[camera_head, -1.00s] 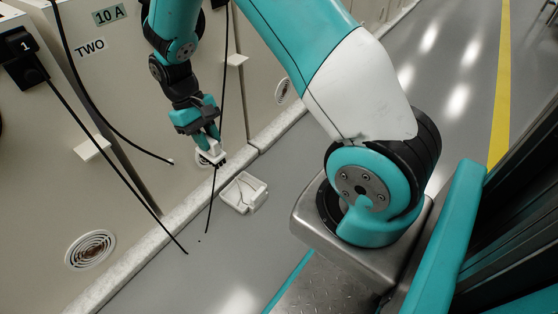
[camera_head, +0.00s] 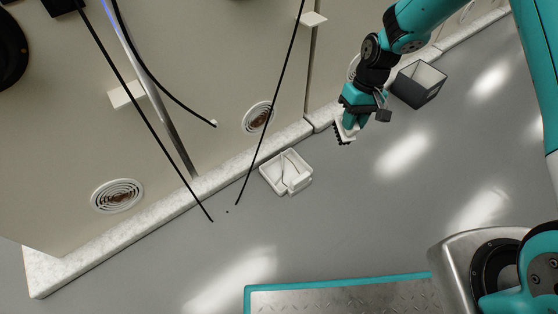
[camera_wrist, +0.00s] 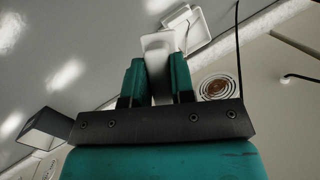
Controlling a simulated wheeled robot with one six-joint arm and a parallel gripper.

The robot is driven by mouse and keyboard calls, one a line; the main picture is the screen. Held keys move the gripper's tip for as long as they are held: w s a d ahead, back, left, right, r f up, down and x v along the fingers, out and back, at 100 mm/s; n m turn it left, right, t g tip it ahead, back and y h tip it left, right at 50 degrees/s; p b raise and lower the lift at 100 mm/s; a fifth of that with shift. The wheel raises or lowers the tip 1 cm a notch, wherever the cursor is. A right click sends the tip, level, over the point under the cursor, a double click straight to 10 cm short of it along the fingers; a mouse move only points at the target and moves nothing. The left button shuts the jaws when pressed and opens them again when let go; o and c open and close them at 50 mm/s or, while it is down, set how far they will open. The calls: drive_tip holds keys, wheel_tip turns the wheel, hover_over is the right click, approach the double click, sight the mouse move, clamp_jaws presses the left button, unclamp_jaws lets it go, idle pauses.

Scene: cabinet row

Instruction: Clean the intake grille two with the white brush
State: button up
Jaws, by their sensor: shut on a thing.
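My gripper (camera_head: 352,118) is shut on the white brush (camera_head: 341,132), held in the air above the grey floor, its dark bristles facing down-left. In the wrist view the white brush (camera_wrist: 157,52) stands between the two teal fingers (camera_wrist: 155,82). The middle intake grille (camera_head: 258,117), round with a brown, dirty centre, is left of my gripper, apart from the brush. It seems to be the same grille in the wrist view (camera_wrist: 215,87). Another grille (camera_head: 117,196) is at the left, also brownish inside. No label TWO shows now, so I cannot confirm which grille it names.
A white divided tray (camera_head: 287,172) lies on the floor by the pale plinth (camera_head: 240,165). A grey open box (camera_head: 418,84) stands right of my gripper. Black cables (camera_head: 275,90) hang before the cabinets. A further grille (camera_head: 353,66) is partly hidden by my arm.

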drive_tip(key=w+a+f+m+t+y+b, duration=0.1)
drive_tip(key=w+a+f+t+y+b, duration=0.15)
drive_tip(key=a+f+t+b, duration=0.35)
drive_tip(key=w+a+f+t+y+b, duration=0.2)
drive_tip(key=a+f+y+b, duration=0.25)
drive_tip(key=a+f, duration=0.4)
drive_tip(key=w+a+f+m+t+y+b, duration=0.1)
drive_tip(key=w+a+f+t+y+b, duration=0.1)
drive_tip(key=a+f+t+b, duration=0.45)
drive_tip(key=shift+w+a+f+g+b, duration=0.15)
drive_tip(key=shift+w+a+g, duration=0.3)
drive_tip(key=shift+w, duration=0.25)
drive_tip(key=shift+w+a+f+g+b, duration=0.1)
drive_tip(key=shift+w+a+f+g, duration=0.1)
drive_tip(key=shift+w+a+g, duration=0.4)
drive_tip(key=shift+w+a+f+g+b, duration=0.15)
drive_tip(key=shift+w+a+g, duration=0.1)
drive_tip(key=shift+w, duration=0.6)
drive_tip(key=shift+w+a+b, duration=0.3)
drive_tip(key=shift+w+a, duration=0.2)
drive_tip(key=shift+w, duration=0.25)
drive_tip(key=w+d+b, duration=0.2)
drive_tip(key=w+d, duration=0.4)
drive_tip(key=d, duration=0.2)
drive_tip(key=shift+d, duration=0.4)
drive_tip(key=shift+w, duration=0.1)
drive_tip(key=shift+c, duration=0.3)
drive_tip(key=shift+a, duration=0.15)
